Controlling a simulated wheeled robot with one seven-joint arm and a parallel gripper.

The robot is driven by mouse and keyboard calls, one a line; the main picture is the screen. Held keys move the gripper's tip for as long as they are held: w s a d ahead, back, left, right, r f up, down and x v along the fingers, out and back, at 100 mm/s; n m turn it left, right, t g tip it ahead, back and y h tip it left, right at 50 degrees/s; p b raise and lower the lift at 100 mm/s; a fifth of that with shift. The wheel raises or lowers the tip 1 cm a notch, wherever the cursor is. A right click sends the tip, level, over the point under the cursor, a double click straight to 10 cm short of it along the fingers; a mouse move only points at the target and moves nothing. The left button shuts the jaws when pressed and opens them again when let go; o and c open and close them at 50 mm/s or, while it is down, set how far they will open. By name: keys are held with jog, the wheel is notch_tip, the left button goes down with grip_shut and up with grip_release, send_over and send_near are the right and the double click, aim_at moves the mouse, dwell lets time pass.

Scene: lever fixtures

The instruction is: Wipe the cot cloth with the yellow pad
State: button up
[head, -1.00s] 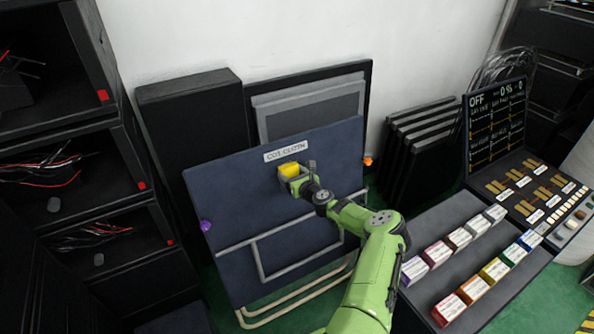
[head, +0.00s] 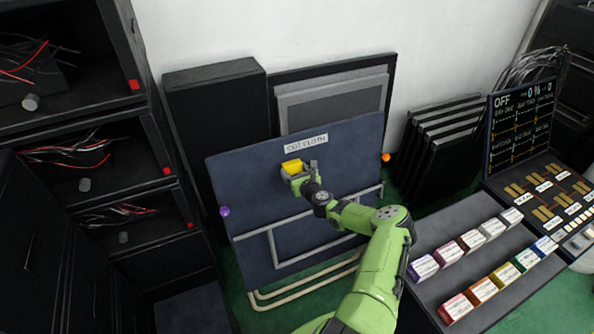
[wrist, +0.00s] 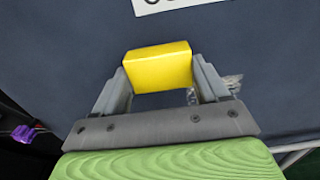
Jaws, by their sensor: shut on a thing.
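The cot cloth (head: 240,195) is a dark blue upright panel with a white label near its top, leaning back on a pale tube frame. My gripper (head: 294,172) is shut on the yellow pad (head: 292,166), just below the label. In the wrist view, the yellow pad (wrist: 158,67) sits between the two grey fingers of my gripper (wrist: 160,85), against the dark blue cloth (wrist: 70,50). Whether the pad touches the cloth is hard to tell.
A purple knob (head: 224,211) is at the cloth's left edge and an orange knob (head: 386,157) at its right. Dark shelves with wires (head: 75,150) stand left. A bench with coloured boxes (head: 480,290) and a control panel (head: 545,190) stand right.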

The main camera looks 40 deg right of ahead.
jog(key=p+v, duration=0.4)
jog(key=v, duration=0.2)
jog(key=shift+s, duration=0.1)
jog(key=p+v, duration=0.2)
jog(key=shift+s+a+r, duration=0.1)
jog(key=shift+s+a, duration=0.05)
jog(key=shift+s, duration=0.25)
dwell(0.4)
